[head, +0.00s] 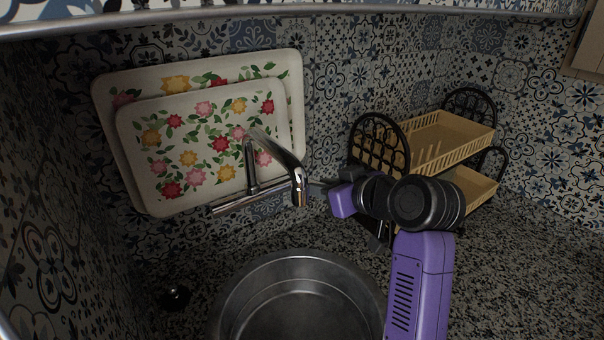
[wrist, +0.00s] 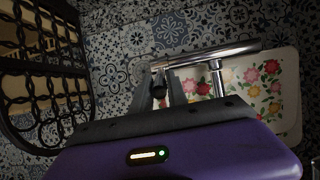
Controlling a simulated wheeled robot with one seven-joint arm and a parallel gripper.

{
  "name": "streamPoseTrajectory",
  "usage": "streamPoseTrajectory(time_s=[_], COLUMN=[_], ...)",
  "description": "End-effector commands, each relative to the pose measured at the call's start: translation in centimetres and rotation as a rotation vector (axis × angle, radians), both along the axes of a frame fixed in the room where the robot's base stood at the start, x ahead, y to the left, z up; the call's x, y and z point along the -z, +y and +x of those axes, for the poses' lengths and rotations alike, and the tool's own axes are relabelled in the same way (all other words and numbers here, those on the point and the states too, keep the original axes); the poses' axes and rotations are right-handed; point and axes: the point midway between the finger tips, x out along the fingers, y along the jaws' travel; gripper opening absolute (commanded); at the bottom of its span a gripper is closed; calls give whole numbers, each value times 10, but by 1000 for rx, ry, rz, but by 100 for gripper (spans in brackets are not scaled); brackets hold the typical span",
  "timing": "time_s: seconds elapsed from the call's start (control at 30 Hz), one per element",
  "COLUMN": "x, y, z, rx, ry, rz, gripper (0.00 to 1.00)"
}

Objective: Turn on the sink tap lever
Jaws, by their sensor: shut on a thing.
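The chrome sink tap (head: 285,157) stands over the round metal sink bowl (head: 262,277), with its curved spout pointing down to the right. Its horizontal bar also shows in the wrist view (wrist: 225,50), running left to the fingers. My gripper (head: 326,187) is just right of the spout in the head view, at the right end of the tap. In the wrist view my gripper (wrist: 164,80) has its fingers close around the small end piece of the tap, the tap lever (wrist: 158,67). The fingers hide most of the lever. My gripper is shut on it.
A two-tier dish rack (head: 435,140) with black scrolled ends stands close to the right of my gripper. Two flowered trays (head: 200,192) lean on the tiled wall behind the tap. A small dark knob (head: 176,296) sits on the speckled counter left of the bowl.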

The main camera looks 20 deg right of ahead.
Motion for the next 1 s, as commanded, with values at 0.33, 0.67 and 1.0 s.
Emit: streamPoseTrajectory(time_s=[0.33,0.67,1.0], x=[-19,-27,-26], y=[3,4,4], z=[9,14,13], rx=[0,2,1], ry=[-7,-9,-5], rz=[1,2,1], gripper=[0,33,41])
